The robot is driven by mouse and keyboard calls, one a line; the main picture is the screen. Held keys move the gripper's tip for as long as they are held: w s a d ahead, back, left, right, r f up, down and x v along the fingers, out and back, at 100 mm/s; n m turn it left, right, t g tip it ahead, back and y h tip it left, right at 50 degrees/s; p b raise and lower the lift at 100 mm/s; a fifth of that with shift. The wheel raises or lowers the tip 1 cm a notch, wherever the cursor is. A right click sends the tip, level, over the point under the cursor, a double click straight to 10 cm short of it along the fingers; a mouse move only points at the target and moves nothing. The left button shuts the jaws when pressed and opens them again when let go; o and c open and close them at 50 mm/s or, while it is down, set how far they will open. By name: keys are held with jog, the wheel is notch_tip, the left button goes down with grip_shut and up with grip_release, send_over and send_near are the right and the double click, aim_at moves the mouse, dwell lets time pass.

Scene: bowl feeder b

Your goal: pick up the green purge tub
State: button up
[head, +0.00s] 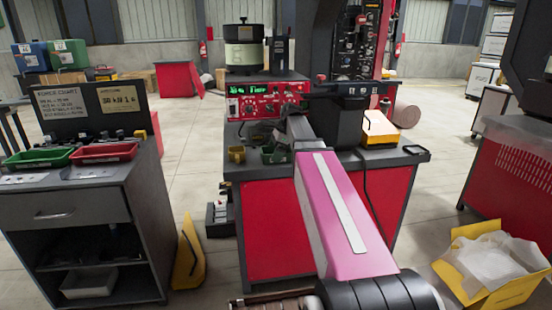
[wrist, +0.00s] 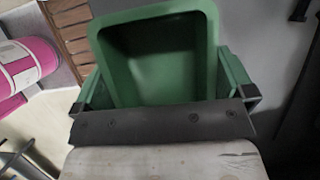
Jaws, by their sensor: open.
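The green purge tub (head: 272,155) sits on the red bench's top, near its front edge, to the right of a small yellow tub (head: 236,154). In the wrist view the open green tub (wrist: 155,60) fills the upper middle, with its empty inside and rim showing. My gripper (wrist: 165,100) is open right at the tub; its dark crossbar spans the picture just below the tub. I cannot tell whether the fingers touch the tub's sides. In the head view my pink arm reaches over the bench, and the gripper itself is mostly hidden.
The red bench (head: 275,230) carries a red control panel (head: 268,100) behind the tubs and a yellow-and-white box (head: 380,128) to the right. A grey cart (head: 75,210) with a green tray (head: 38,157) and a red tray (head: 104,151) stands left. A yellow carton (head: 500,290) lies on the floor right.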

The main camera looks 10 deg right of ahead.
jog(key=shift+a+f, duration=0.1)
jog(key=shift+f, duration=0.4)
jog(key=shift+f, duration=0.2)
jog(key=c, duration=0.7)
